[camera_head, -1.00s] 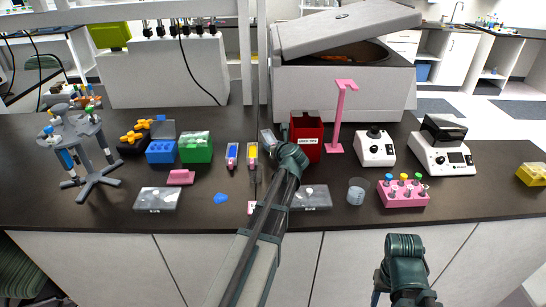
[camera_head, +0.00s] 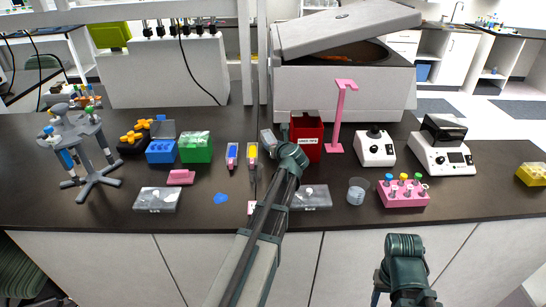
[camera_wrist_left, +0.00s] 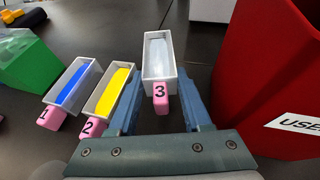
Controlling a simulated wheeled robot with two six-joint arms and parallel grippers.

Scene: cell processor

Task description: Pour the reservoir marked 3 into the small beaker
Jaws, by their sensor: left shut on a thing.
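Reservoir 3 (camera_wrist_left: 159,62) is a narrow white trough with a pink tag and pale contents. My left gripper (camera_wrist_left: 160,88) is shut on it, with a blue finger on each side. In the head view reservoir 3 (camera_head: 266,139) shows partly behind my left arm; I cannot tell if it is clear of the table. The small beaker (camera_head: 357,190) is a clear cup standing upright near the table's front edge, to the right of my left gripper (camera_head: 274,147) and nearer the front. My right gripper's fingers are not visible; only part of that arm shows.
Reservoir 1 (camera_wrist_left: 68,86), blue inside, and reservoir 2 (camera_wrist_left: 112,95), yellow inside, stand to the left. A red bin (camera_head: 307,137) is close on the right, with a pink stand (camera_head: 338,118) beyond. A pink tube rack (camera_head: 404,195) stands right of the beaker.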

